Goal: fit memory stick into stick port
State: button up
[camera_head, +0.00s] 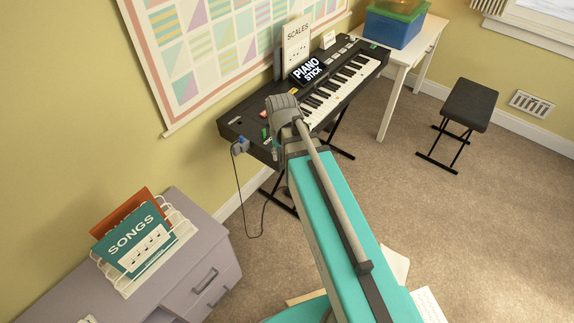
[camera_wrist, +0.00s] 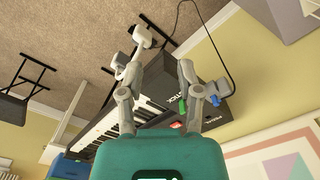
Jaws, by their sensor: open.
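My gripper (camera_wrist: 160,70) is open in the wrist view, with nothing seen between its fingers. Small red (camera_head: 263,115) and green (camera_head: 265,133) pieces show at the keyboard's left end. The red piece (camera_wrist: 176,125) and green piece (camera_wrist: 215,101) also show in the wrist view, beyond the fingers. A grey and blue piece with a black cable (camera_head: 240,147) is at the keyboard's left end. I cannot tell which piece is the memory stick or the port.
A dark screen reading "PIANO STICK" (camera_head: 309,70) and a "SCALES" book (camera_head: 296,48) stand behind the keys. A grey cabinet (camera_head: 190,260) with a song-book rack is at lower left. A black stool (camera_head: 470,104) stands on open carpet at right.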

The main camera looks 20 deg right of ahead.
jog(key=shift+n, duration=0.9)
jog(key=s, duration=0.4)
jog(key=shift+s, duration=0.4)
jog(key=shift+d, duration=0.1)
